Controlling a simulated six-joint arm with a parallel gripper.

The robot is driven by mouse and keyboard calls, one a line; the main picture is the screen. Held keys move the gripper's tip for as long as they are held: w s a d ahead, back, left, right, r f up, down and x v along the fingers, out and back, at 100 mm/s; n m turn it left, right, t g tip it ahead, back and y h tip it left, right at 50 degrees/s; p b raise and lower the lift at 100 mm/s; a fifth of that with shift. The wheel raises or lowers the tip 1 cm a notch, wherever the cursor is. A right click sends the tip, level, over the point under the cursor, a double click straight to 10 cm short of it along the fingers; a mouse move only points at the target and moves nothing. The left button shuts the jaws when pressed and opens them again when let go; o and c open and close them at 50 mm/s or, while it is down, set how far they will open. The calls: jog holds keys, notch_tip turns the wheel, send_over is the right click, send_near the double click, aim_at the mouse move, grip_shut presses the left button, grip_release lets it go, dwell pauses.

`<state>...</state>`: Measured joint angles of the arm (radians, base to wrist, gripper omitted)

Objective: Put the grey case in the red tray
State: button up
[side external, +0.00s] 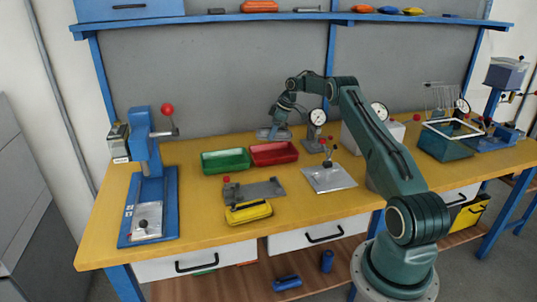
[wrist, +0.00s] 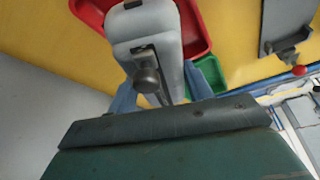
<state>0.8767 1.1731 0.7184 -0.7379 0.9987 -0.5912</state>
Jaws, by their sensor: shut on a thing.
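The red tray (side external: 273,153) stands on the yellow bench top beside the green tray (side external: 225,161), and I see nothing in it in the side view. My gripper (side external: 278,122) is behind the red tray, shut on a pale grey thing (side external: 266,134) that I take for the grey case. In the wrist view the grey case (wrist: 143,25), with a dark round knob, sits between the fingers of my gripper (wrist: 161,93). It covers part of the red tray (wrist: 196,32) behind it. Whether the case touches the bench is unclear.
A dial gauge stand (side external: 317,128) is close to the right of my gripper. A grey fixture (side external: 255,190) and a yellow case (side external: 249,212) lie in front of the trays. A blue press (side external: 150,190) stands at left. The wall panel is close behind.

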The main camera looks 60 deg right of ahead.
jog(key=shift+f, duration=4)
jog(key=shift+f, duration=0.1)
jog(key=o, duration=0.8)
jog(key=v, duration=1.2)
jog(key=shift+a, duration=0.1)
